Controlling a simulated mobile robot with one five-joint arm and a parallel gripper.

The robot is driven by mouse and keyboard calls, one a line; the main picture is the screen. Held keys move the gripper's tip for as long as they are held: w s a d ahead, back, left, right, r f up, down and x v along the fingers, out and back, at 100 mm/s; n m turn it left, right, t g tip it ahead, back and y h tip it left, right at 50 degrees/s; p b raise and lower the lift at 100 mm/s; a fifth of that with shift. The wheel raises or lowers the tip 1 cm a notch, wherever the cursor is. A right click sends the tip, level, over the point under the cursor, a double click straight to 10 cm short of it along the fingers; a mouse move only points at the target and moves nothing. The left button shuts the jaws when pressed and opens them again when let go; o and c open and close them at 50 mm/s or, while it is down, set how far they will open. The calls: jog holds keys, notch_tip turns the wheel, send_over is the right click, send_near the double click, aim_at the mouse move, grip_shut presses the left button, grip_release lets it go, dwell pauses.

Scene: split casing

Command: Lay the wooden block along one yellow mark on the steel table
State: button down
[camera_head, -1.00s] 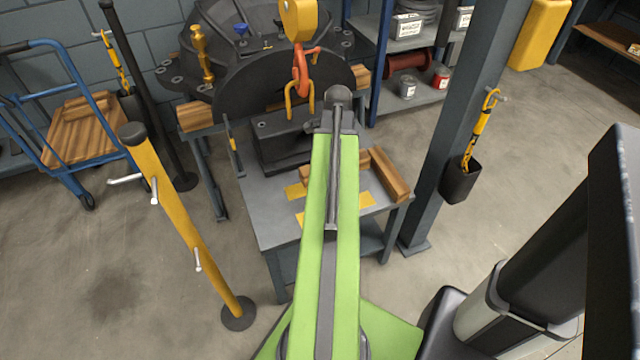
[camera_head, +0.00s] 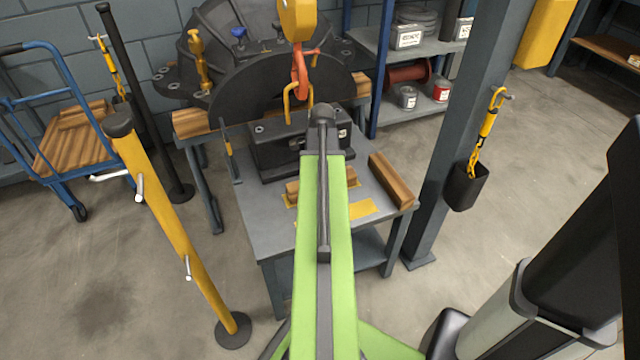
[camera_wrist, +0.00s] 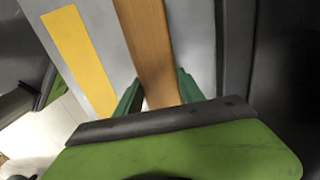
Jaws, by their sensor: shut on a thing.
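My gripper (camera_wrist: 160,95), with green fingers, is shut on a wooden block (camera_wrist: 145,45) in the wrist view; my own arm hides the gripper in the head view. Both ends of this block (camera_head: 292,187) show beside my arm, running left to right over the far yellow mark (camera_head: 287,202). Only slivers of that mark show around it. I cannot tell whether the block touches the steel table (camera_head: 275,238). The near yellow mark (camera_head: 362,209) is bare, partly behind my arm; in the wrist view a yellow mark (camera_wrist: 75,55) runs roughly parallel to the block.
Another wooden block (camera_head: 392,180) lies at the table's right edge. A yellow post (camera_head: 170,215) stands left, a grey column (camera_head: 455,130) right.

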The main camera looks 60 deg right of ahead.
jog(key=shift+f, duration=0.2)
jog(key=c, duration=0.7)
grip_release()
jog(key=shift+r, duration=0.1)
notch_tip(320, 180, up, 12)
jog(key=p, duration=1.2)
jog(key=shift+r, duration=0.2)
